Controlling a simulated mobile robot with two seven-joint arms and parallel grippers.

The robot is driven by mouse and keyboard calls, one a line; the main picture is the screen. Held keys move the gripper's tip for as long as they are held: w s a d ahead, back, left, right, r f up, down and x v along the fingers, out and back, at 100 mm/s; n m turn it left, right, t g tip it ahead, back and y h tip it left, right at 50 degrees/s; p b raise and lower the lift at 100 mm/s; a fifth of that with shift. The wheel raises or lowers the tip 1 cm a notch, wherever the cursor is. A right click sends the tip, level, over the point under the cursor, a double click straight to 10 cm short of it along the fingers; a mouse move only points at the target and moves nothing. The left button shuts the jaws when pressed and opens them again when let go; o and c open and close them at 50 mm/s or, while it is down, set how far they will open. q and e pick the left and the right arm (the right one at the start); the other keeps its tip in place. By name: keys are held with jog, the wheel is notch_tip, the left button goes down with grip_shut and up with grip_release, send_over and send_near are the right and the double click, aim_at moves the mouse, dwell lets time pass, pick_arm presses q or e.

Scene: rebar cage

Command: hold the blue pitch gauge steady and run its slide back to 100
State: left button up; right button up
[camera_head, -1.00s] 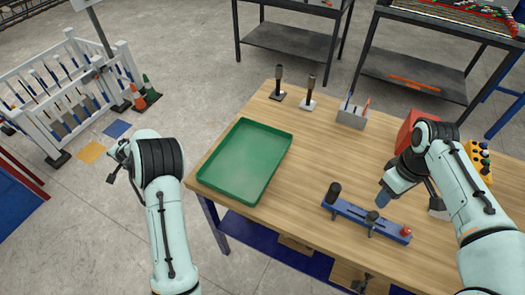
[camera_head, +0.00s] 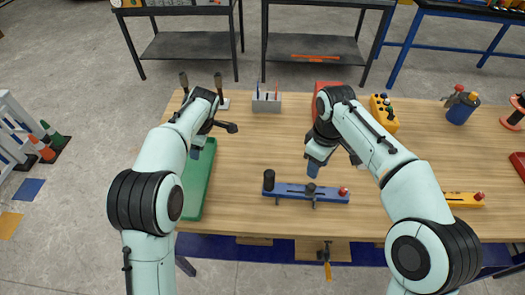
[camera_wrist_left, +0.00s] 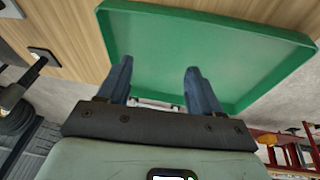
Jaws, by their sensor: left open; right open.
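The blue pitch gauge (camera_head: 292,194) lies on the wooden table in the head view. It has a tall black post at its left end, a dark slide knob (camera_head: 311,187) near the middle and a red knob (camera_head: 343,191) at its right end. Its scale marks are too small to read. My right gripper (camera_head: 312,168) is open, just above and behind the gauge's middle, apart from it. My left gripper (camera_head: 197,145) is over the green tray, left of the gauge. In the left wrist view its two blue fingers (camera_wrist_left: 158,75) are open with nothing between them.
The green tray (camera_head: 197,190) is partly hidden by my left arm; it also shows in the left wrist view (camera_wrist_left: 225,60). A yellow gauge (camera_head: 460,199) lies to the right.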

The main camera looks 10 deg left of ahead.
pick_arm(q)
jog(key=s+d+r+n+h, duration=0.1)
jog(key=d+r, duration=0.1)
jog(key=d, duration=0.5)
jog(key=s+d+r+n+h, duration=0.1)
jog(key=d+r, duration=0.2)
jog(key=d, duration=0.5)
jog(key=n+g+h, duration=0.1)
jog(key=n+h, duration=0.1)
send_near(270, 180)
jog(key=shift+w+a+r, duration=0.1)
jog(key=shift+w, duration=0.45)
jog(key=shift+w+a+r, duration=0.1)
jog(key=shift+w, duration=0.4)
jog(key=shift+s+d+f, duration=0.1)
jog(key=shift+d, duration=0.15)
notch_tip(270, 180, down, 13)
jog(key=shift+f, duration=0.1)
